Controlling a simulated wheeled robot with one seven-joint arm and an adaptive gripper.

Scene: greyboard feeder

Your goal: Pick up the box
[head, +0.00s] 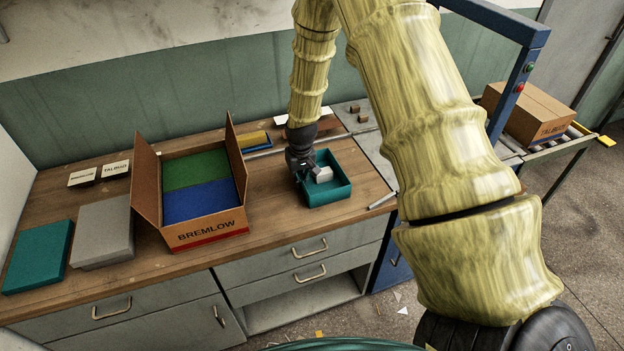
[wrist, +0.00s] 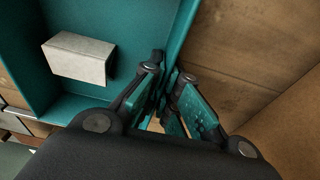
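A small open teal box (head: 335,194) stands on the wooden workbench, right of the middle in the head view. A small white block (head: 323,174) lies inside it. My gripper (head: 302,172) is at the box's left wall. In the wrist view the teal box (wrist: 110,18) fills the upper left, with the pale block (wrist: 78,58) in it. My gripper's fingers (wrist: 169,68) are close together, one on each side of the box wall, and look shut on it. The fingers partly hide the gripped stretch of wall.
An open cardboard box (head: 205,231) marked BREMLOW, holding green and blue packs, stands left of the teal box. A grey box (head: 103,232) and a teal flat box (head: 38,257) lie further left. A closed carton (head: 530,110) sits on a roller conveyor at right.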

